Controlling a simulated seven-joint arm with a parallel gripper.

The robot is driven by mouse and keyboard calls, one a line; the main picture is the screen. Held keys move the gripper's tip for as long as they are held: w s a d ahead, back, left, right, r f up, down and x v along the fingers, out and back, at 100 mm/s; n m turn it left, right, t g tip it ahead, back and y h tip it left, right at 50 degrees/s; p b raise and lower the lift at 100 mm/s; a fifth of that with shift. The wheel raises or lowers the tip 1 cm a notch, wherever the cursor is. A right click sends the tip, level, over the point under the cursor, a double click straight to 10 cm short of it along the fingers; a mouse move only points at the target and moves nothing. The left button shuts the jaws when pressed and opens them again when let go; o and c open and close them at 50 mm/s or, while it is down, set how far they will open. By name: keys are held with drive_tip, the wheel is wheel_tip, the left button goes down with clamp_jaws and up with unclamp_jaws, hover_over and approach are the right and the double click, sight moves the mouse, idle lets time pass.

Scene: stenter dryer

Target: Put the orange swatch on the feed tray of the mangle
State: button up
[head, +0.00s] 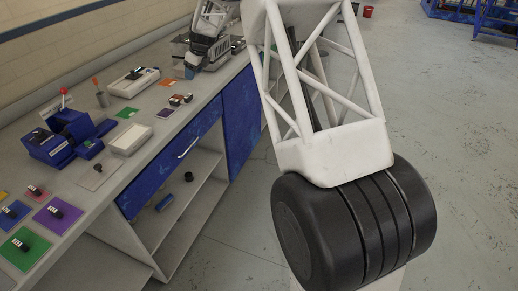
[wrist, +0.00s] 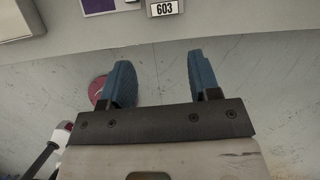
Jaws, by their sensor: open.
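A small orange swatch (head: 167,83) lies flat on the bench in the head view, toward its far end. The blue machine with a red-knobbed lever (head: 60,140) on the near part of the bench looks like the mangle. A flat pale plate (head: 97,176) lies in front of it; I cannot tell whether this is its feed tray. In the wrist view my gripper (wrist: 162,80) is open and empty, past the bench edge with floor behind. The wrist view shows no orange swatch.
Purple (head: 58,216), green (head: 25,247) and other swatches with dark items lie on the near bench. A white box (head: 130,139), a scale-like device (head: 134,82) and a cup (head: 102,99) stand farther along.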

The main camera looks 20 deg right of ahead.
drive_tip(key=s+r+n+h, duration=0.1)
drive_tip(key=s+r+n, duration=0.35)
drive_tip(key=s, duration=0.65)
drive_tip(key=s+r+n, duration=0.4)
drive_tip(key=s+r, duration=0.1)
drive_tip(key=s, duration=0.6)
drive_tip(key=s+r+n+h, duration=0.1)
drive_tip(key=s+r+n, duration=0.35)
drive_tip(key=s, duration=0.75)
drive_tip(key=s+f+n, duration=0.2)
drive_tip(key=s+n, duration=0.2)
drive_tip(key=s, duration=0.6)
drive_tip(key=s+d+f+n+h, duration=0.1)
drive_tip(key=s+n, duration=0.3)
drive_tip(key=s, duration=0.7)
drive_tip(key=s+f+n, duration=0.3)
drive_tip(key=s+n, duration=0.2)
drive_tip(key=s, duration=0.5)
drive_tip(key=shift+s+d, duration=0.35)
drive_tip(key=o, duration=0.4)
drive_tip(key=shift+w, duration=0.15)
